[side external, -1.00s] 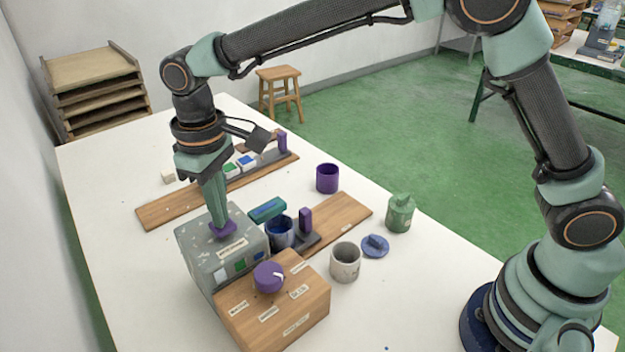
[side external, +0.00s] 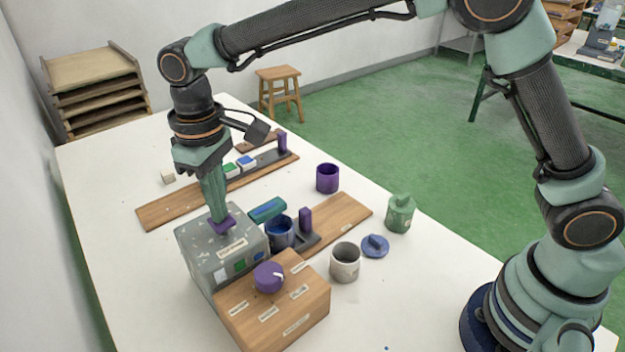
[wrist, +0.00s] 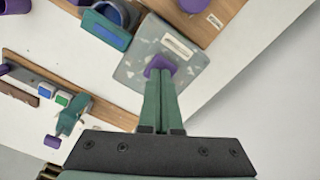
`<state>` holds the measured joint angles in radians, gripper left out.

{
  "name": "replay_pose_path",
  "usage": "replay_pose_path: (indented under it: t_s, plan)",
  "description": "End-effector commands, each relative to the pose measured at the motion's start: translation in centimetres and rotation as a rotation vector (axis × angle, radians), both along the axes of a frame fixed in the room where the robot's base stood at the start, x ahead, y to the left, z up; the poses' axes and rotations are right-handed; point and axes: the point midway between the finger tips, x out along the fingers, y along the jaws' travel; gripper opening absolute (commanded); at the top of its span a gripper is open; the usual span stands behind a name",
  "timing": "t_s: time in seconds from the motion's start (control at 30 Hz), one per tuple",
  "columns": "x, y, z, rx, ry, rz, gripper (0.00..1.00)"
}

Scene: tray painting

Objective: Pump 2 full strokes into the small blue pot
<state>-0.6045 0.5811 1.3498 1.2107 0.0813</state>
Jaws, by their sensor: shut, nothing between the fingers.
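A grey paint-spotted pump box (side external: 195,247) stands at the table's near left, with a purple plunger head (side external: 223,226) on top. My gripper (side external: 220,218) is shut and empty, its tips on or just over the plunger head. In the wrist view, the tips (wrist: 161,77) meet the purple head (wrist: 154,65). A small blue pot (side external: 281,239) with a dark blue inside stands right of the box, beside a teal block with a blue top (side external: 267,209).
A wooden box with a purple knob (side external: 268,277) adjoins the pump box in front. A wooden board with buttons (side external: 165,212) lies behind.

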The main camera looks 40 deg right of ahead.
Motion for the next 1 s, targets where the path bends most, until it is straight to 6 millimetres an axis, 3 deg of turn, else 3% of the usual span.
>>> replay_pose_path:
  t_s: [0.6, 1.0]
  plan:
    - [0.0, 0.0, 2.7, 0.000, -0.001, 0.000, 0.00]
    - [0.0, 0.0, 2.9, 0.000, 0.000, 0.000, 0.00]
